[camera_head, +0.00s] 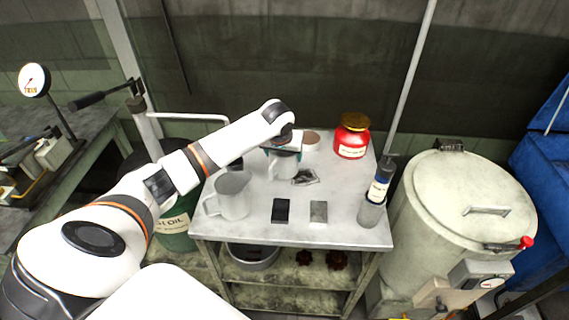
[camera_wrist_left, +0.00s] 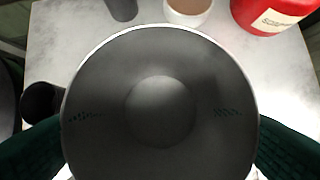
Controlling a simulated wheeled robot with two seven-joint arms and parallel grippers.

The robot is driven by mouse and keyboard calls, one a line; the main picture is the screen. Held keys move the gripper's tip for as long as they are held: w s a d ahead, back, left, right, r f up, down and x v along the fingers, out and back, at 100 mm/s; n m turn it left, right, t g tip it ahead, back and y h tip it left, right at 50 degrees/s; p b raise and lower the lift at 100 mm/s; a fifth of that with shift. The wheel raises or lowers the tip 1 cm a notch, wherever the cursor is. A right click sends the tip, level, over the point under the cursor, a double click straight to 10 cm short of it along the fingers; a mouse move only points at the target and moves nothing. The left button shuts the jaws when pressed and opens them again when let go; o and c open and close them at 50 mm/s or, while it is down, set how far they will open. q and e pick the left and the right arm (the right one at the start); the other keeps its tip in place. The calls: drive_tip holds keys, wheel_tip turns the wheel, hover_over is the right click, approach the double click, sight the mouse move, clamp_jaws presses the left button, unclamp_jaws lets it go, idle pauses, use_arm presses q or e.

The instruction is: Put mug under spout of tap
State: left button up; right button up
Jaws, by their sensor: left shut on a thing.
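A light grey mug (camera_head: 286,167) with its handle toward the left is at the middle of the table. My left gripper (camera_head: 284,150) is shut on it, reaching from above and behind. In the left wrist view the mug's dark inside (camera_wrist_left: 160,110) fills the middle, empty as far as I see, between the two green finger pads. I cannot tell whether its base touches the table. A thin pale pipe (camera_head: 187,117) like a spout runs from a pump post at the left, over a green oil drum (camera_head: 175,232). My right gripper is out of view.
A larger grey jug (camera_head: 233,196) stands on the table (camera_head: 345,237) nearer the drum. A large pale tank (camera_head: 450,205) stands at right.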

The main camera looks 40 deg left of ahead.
sight(284, 165)
use_arm(q)
drive_tip(key=shift+f, duration=2.45)
drive_tip(key=shift+f, duration=0.1)
drive_tip(key=o, duration=1.1)
drive_tip(key=shift+c, duration=0.2)
